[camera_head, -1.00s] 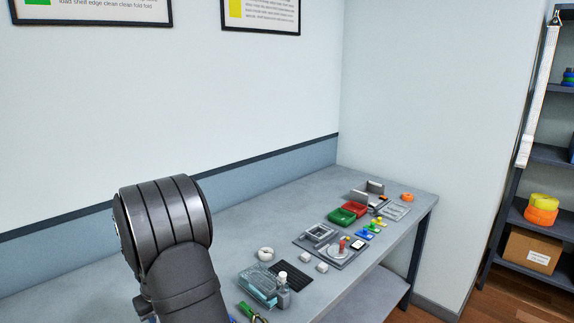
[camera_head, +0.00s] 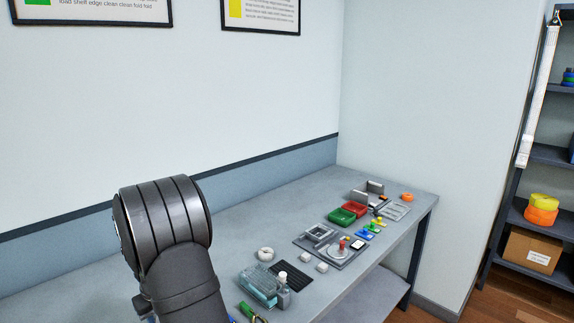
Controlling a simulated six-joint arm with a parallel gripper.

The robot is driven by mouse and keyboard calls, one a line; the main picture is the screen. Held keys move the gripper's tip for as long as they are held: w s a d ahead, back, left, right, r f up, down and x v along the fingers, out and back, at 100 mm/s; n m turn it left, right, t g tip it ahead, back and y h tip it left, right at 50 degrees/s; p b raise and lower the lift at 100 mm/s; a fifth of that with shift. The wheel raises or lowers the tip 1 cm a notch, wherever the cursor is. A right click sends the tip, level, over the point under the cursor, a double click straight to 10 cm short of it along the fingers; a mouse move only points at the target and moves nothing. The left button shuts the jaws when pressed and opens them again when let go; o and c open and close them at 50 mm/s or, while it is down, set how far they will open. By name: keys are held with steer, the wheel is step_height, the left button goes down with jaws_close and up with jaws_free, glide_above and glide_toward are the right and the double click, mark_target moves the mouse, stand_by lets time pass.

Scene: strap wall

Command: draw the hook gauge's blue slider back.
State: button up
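I cannot make out the hook gauge or its blue slider for certain at this size. A small blue piece (camera_head: 367,231) lies on the bench with green and yellow pieces, right of the red bin. Another bit of blue (camera_head: 232,319) shows at the bottom edge, beside a green-handled tool (camera_head: 246,309) that is partly cut off. My gripper is out of view; only my dark arm shows at the lower left, hiding part of the bench.
The grey bench (camera_head: 230,220) runs along the wall. It carries a green bin (camera_head: 341,216), a red bin (camera_head: 355,208), a grey fixture plate (camera_head: 345,262), a black ribbed mat (camera_head: 292,275), a clear box (camera_head: 258,284) and a bottle (camera_head: 283,290). A dark shelf (camera_head: 545,154) stands at the right.

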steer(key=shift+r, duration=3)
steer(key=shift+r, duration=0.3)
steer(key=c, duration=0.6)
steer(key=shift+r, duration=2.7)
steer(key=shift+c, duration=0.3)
